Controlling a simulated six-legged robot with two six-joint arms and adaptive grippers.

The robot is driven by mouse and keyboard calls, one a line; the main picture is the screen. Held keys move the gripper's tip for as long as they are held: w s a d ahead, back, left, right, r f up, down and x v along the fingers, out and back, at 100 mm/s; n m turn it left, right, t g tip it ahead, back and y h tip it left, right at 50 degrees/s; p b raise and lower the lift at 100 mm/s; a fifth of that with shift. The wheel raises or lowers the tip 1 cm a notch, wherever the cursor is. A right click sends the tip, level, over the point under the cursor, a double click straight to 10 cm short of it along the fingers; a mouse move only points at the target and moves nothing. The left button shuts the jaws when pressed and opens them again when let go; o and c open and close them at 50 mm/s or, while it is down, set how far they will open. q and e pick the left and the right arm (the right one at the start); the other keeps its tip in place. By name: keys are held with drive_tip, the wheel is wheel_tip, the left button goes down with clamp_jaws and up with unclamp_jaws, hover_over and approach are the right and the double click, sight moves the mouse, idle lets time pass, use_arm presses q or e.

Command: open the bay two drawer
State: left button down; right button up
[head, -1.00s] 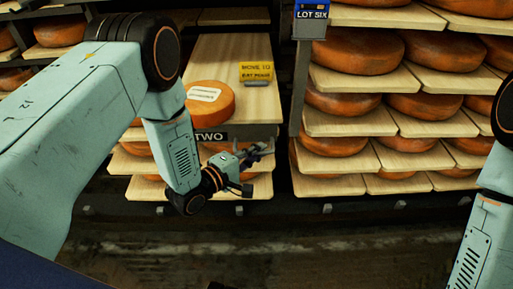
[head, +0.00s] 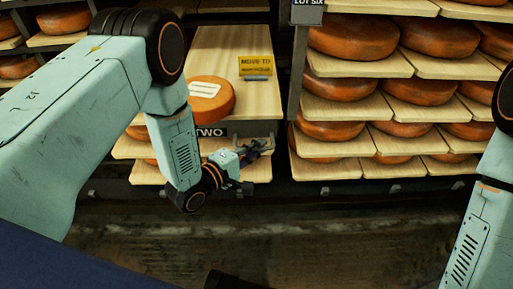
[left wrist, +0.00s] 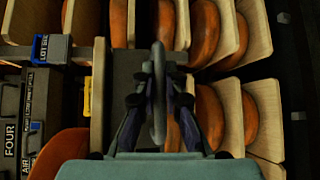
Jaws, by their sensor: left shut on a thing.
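The bay two drawer (head: 243,98) is a pale wooden board with a dark front labelled TWO (head: 210,132). It stands out in front of the shelves below it. An orange cheese wheel with a white label (head: 212,98) lies on it. My left gripper (head: 262,149) is at the drawer's front, right of the label. In the left wrist view my left fingers (left wrist: 158,105) are shut on the grey handle (left wrist: 158,75), which runs between them. The dark drawer front (left wrist: 124,90) shows beside it. My right gripper is out of view; only my right arm shows at the right edge.
A yellow card (head: 256,65) stands on the drawer board. The rack to the right (head: 330,112) holds several cheese wheels on boards. A post with a LOT SIX tag (head: 307,12) separates the bays. The floor (head: 300,235) in front is clear.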

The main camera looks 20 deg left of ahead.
use_arm(q)
drive_tip(key=c, duration=1.4)
unclamp_jaws()
drive_tip(key=v, duration=1.2)
